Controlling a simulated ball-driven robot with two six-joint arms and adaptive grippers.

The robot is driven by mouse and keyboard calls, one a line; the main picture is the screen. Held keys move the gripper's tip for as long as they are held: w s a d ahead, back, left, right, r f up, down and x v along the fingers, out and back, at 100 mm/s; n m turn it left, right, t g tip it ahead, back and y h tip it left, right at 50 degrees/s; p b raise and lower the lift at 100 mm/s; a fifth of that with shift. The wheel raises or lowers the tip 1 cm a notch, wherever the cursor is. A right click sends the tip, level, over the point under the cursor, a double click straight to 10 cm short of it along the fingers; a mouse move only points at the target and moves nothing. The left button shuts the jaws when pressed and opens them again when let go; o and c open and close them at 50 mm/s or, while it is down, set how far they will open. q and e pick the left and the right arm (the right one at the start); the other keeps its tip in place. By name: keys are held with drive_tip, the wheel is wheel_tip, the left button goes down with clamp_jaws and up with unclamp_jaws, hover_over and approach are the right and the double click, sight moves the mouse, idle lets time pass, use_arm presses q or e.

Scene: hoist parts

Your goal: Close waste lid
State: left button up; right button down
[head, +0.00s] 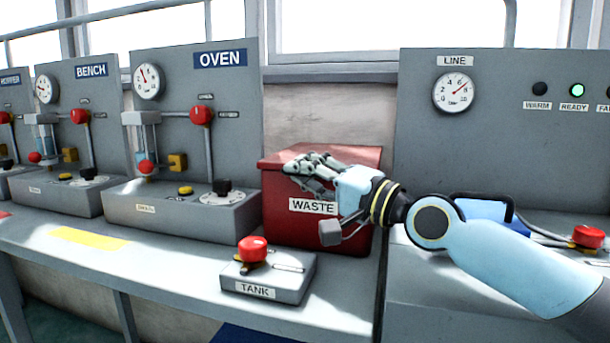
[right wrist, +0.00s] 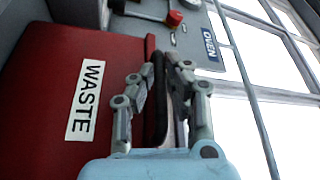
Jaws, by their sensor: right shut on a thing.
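The red waste bin (head: 285,215) stands on the bench with a white WASTE label on its front. Its red lid (head: 355,154) lies across the top, looking low and nearly flat; whether it sits fully down I cannot tell. My right gripper (head: 298,166) is at the lid's front edge, above the label, and covers part of it. In the right wrist view my right gripper (right wrist: 160,75) has its fingers shut on a dark edge or handle of the lid (right wrist: 160,105), beside the red bin front (right wrist: 40,90). My left gripper is out of view.
A TANK box (head: 270,285) with a red knob sits in front of the bin. The OVEN panel (head: 235,110) stands to the left, the LINE panel (head: 440,140) to the right. A blue object with a dark handle (head: 490,210) is behind my right arm.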

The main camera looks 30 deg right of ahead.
drive_tip(key=shift+f, duration=0.5)
drive_tip(key=c, duration=1.4)
unclamp_jaws()
drive_tip(key=shift+s+a+r, duration=0.1)
drive_tip(key=shift+r, duration=5.05)
